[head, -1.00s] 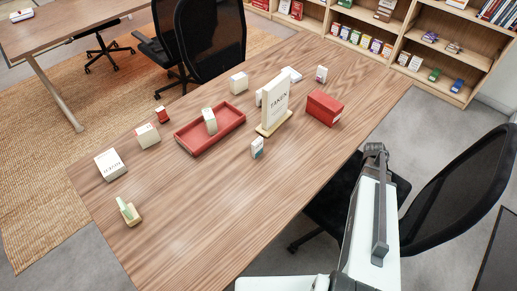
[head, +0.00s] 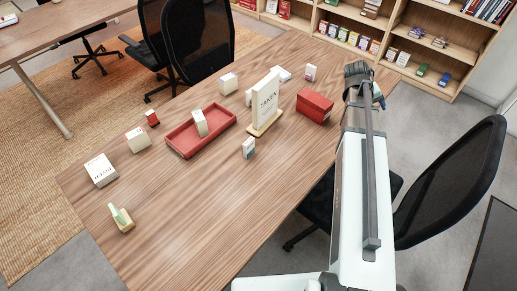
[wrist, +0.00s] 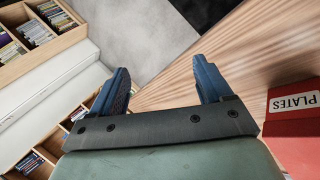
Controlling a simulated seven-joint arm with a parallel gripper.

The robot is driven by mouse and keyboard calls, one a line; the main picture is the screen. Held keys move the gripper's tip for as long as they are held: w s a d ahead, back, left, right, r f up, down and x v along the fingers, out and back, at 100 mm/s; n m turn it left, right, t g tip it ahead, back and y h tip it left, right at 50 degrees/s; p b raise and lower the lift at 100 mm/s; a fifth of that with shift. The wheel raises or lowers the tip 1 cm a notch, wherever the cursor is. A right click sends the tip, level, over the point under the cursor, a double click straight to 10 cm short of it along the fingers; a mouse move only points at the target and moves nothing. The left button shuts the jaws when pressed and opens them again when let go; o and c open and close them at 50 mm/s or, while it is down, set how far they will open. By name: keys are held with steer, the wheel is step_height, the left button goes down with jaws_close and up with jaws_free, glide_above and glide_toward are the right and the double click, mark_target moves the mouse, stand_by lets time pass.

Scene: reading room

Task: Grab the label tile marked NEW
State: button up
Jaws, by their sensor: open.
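No marking NEW can be read in either view, so I cannot tell which piece is that tile. Small pale pieces on the table include a block (head: 310,73) at the back, one in front of the sign (head: 248,148), and one standing in the red tray (head: 199,122). A pale green piece (head: 118,213) stands in a wooden holder at the near left. My gripper (wrist: 163,82) is open and empty in the wrist view, with blue fingers apart. In the head view it is beyond the table's right edge, mostly hidden by my arm.
A sign reading TAKEN (head: 265,100) stands mid-table. A red box (head: 315,106), marked PLATES in the wrist view (wrist: 296,135), is nearest my gripper. The red tray (head: 180,149) lies left of the sign. A black chair (head: 455,180) stands at right. The near tabletop is clear.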

steer(key=a+r+n+y, duration=0.3)
steer(key=a+n, duration=0.1)
steer(key=a, duration=1.8)
step_height(320, 180, up, 3)
steer(key=n+g+y, duration=0.1)
steer(key=n+y, duration=0.3)
steer(key=n, duration=0.1)
glide_above(248, 140)
steer(key=f, duration=0.5)
steer(key=w+f, duration=0.1)
steer(key=f, duration=0.1)
steer(key=shift+a+f, duration=0.15)
steer(key=shift+a, duration=0.25)
steer(key=shift+s+d+f, duration=0.2)
steer(key=shift+s+f, duration=0.15)
steer(key=shift+f, duration=0.35)
steer(key=shift+s+d+f, duration=0.1)
steer(key=shift+f, duration=0.9)
steer(key=shift+s+d+f, duration=0.1)
steer(key=shift+f, duration=0.85)
steer(key=shift+c, duration=0.2)
steer(key=c, duration=1)
